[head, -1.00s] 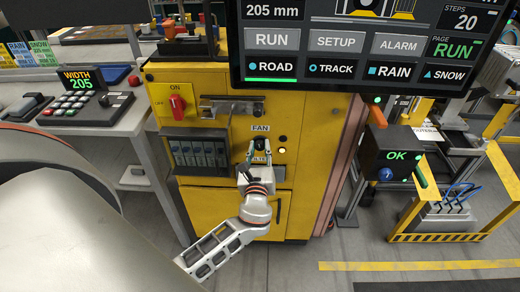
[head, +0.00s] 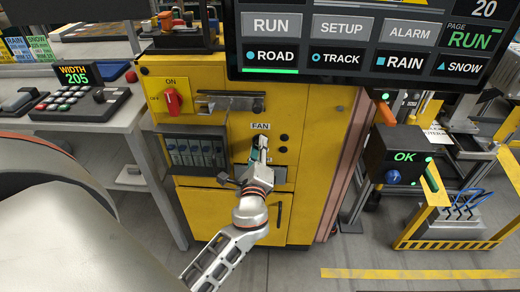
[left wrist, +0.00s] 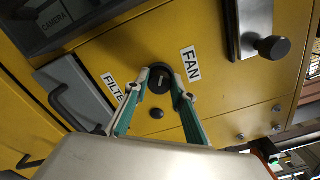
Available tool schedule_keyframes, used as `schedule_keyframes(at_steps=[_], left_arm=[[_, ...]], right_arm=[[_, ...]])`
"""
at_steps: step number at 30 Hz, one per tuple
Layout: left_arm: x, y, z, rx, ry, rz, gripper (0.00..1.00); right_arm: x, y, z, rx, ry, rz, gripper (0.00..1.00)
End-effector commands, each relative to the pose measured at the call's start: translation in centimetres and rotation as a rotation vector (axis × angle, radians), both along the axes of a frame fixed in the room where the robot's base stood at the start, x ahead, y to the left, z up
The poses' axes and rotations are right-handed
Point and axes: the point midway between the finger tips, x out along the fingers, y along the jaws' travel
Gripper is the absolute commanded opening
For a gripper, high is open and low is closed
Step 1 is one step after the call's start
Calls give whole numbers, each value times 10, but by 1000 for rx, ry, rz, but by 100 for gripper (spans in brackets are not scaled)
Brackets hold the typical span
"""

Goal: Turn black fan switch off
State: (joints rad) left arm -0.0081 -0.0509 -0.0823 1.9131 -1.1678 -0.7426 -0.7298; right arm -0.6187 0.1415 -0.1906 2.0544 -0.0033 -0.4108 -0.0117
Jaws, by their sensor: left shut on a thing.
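The black fan switch (left wrist: 159,82) is a round knob beside the FAN label (left wrist: 191,64) on the yellow cabinet front. My left gripper (head: 259,147) reaches up to it below the FAN label in the head view. In the left wrist view its two green-and-white fingers close on the knob from either side. In the head view the gripper hides most of the switch. The small round lamp (head: 284,138) right of the switch looks dark. My right gripper is not in view.
A red rotary switch (head: 171,100) and a metal latch (head: 230,103) sit higher on the yellow cabinet (head: 205,210). A large screen (head: 365,45) hangs above right. A black OK box (head: 397,157) stands to the right, and a keypad console (head: 80,105) to the left.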

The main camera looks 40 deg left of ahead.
Motion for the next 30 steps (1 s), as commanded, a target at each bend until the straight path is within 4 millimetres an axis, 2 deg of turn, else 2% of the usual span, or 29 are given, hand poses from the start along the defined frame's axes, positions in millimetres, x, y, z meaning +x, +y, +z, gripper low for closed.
schedule_keyframes(at_steps=[21,22,23,24,30], left_arm=[[0,0,-1,-68,-39,0,3],[0,0,-1,-68,-39,0,30],[0,0,-1,-68,-39,0,37],[0,0,-1,-67,-40,0,41],[0,0,-1,-66,-39,0,41]], right_arm=[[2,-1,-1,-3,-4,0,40],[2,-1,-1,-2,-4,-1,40],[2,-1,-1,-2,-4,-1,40],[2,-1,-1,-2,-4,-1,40],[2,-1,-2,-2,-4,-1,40]])
